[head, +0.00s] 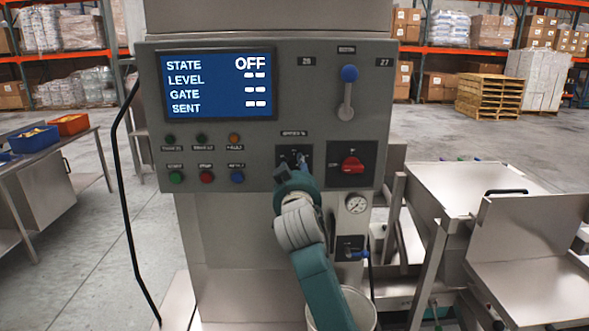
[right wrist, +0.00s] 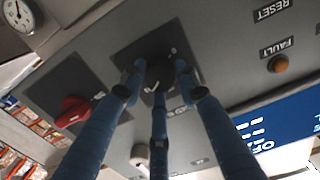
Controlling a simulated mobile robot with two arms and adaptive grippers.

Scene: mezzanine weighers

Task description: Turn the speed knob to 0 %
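The speed knob (right wrist: 160,72) is a dark round knob on a black square plate on the grey control panel (head: 220,135). In the right wrist view, the three blue fingers of my right gripper (right wrist: 160,78) stand spread around it. The fingertips are close to the knob, and I cannot tell whether any of them touches it. In the head view my right gripper (head: 297,168) reaches up to the plate and hides most of the knob, so its setting cannot be read. My left gripper is not in view.
A red rotary switch (head: 352,164) sits just right of the knob. A blue-tipped lever (head: 348,90) is above it. The screen (head: 218,85) reads STATE OFF. Green, red and blue buttons (head: 206,177) are at left. A gauge (head: 357,204) is below. A weighing table stands at right.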

